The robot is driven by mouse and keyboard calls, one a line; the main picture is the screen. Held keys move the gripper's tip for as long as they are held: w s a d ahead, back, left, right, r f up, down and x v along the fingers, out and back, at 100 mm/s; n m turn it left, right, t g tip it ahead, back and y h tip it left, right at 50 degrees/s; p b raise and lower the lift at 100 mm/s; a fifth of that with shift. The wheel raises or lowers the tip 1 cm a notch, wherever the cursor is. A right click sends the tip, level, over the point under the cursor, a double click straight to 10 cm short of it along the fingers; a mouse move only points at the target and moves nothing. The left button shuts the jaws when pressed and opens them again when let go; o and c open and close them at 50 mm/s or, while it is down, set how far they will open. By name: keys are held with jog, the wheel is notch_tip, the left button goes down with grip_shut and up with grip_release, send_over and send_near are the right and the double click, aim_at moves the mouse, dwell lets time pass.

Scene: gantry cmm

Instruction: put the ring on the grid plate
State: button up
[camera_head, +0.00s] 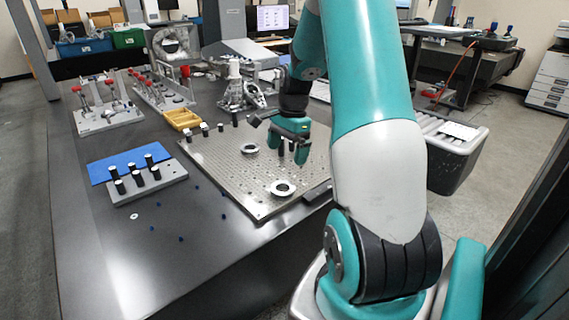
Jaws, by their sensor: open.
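The perforated grid plate (235,183) lies on the dark table. A silver ring (272,187) with a dark centre sits near the plate's front right edge. A second, smaller-looking dark-centred ring (243,149) sits farther back on the plate, left of my gripper. My gripper (291,153) points down above the right part of the plate, open, with nothing visible between its fingers. It appears behind the front ring and to the right of the back one. Its exact height above the plate is hard to tell.
A grey block with black pegs (150,190) stands by a blue mat (104,168). A yellow tray (184,118), clamp fixtures (108,122) and metal parts stand behind.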

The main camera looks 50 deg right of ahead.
jog(key=a+r+n, duration=0.3)
jog(key=a+n, duration=0.1)
jog(key=a, duration=0.4)
jog(key=w+a+r+n, duration=0.1)
jog(key=a+r+n, duration=0.1)
jog(key=a+n, duration=0.35)
jog(key=a+r+n, duration=0.3)
jog(key=a, duration=0.6)
jog(key=s+a+r+n+y, duration=0.2)
jog(key=s+a+r+n, duration=0.1)
jog(key=s+a+n, duration=1.2)
jog(key=a, duration=0.3)
jog(key=shift+s+r, duration=0.15)
jog(key=shift+r, duration=0.05)
jog(key=shift+d, duration=0.15)
